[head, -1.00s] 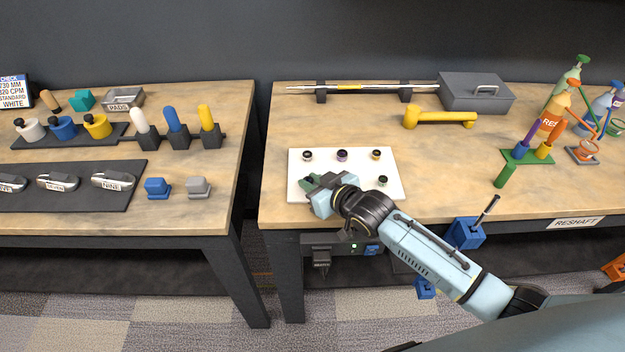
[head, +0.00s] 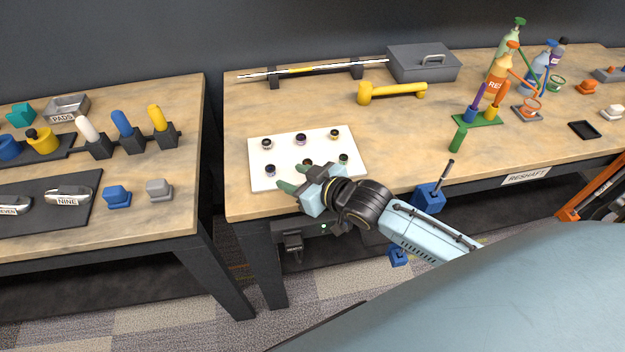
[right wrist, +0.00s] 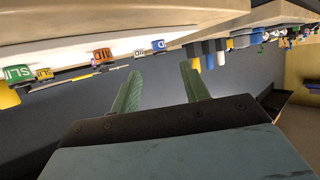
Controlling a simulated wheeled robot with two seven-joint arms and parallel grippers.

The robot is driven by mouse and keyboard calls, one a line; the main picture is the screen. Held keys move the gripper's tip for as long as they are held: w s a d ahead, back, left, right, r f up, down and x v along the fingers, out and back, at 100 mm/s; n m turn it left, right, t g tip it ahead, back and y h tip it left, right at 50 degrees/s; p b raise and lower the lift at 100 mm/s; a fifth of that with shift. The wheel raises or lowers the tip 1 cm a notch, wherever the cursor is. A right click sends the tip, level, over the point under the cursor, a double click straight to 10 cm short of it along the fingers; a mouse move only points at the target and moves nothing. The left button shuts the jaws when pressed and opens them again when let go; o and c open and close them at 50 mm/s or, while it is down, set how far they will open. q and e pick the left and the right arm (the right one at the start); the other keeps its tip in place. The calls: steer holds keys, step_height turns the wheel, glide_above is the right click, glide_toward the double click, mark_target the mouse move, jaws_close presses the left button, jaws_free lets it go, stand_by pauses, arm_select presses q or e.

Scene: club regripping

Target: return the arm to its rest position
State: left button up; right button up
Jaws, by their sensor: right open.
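My right gripper (head: 291,182) is over the near edge of a white board (head: 318,148) on the right-hand bench. Its green fingers point left in the head view. In the right wrist view the two fingers (right wrist: 160,88) stand apart with nothing between them. Several small dark-topped round pieces, one of them purple-banded (head: 301,139), sit on the board around the gripper. My right arm reaches in from the lower right. My left gripper is not in view.
A blue vise (head: 430,197) stands at the bench's front edge, right of my right wrist. A yellow mallet (head: 392,92), a grey box (head: 424,62) and a shaft on holders (head: 315,68) lie behind. The left bench (head: 190,215) stands across a gap.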

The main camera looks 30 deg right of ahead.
steer(key=v, duration=0.6)
steer(key=s+d+f+m+g+h, duration=0.15)
steer(key=s+g, duration=0.35)
steer(key=s, duration=0.5)
steer(key=s+f+m+g+h, duration=0.1)
steer(key=s+f+g+h, duration=0.2)
steer(key=s, duration=0.7)
step_height(320, 180, down, 27)
steer(key=s+g+b, duration=0.1)
steer(key=g+b, duration=0.1)
steer(key=s+d+f+g+b, duration=0.1)
steer(key=s+d+f, duration=0.1)
steer(key=s+f, duration=1.3)
steer(key=shift+s+d+f+n+g, duration=0.3)
steer(key=shift+s+d+n, duration=0.1)
steer(key=shift+s, duration=0.25)
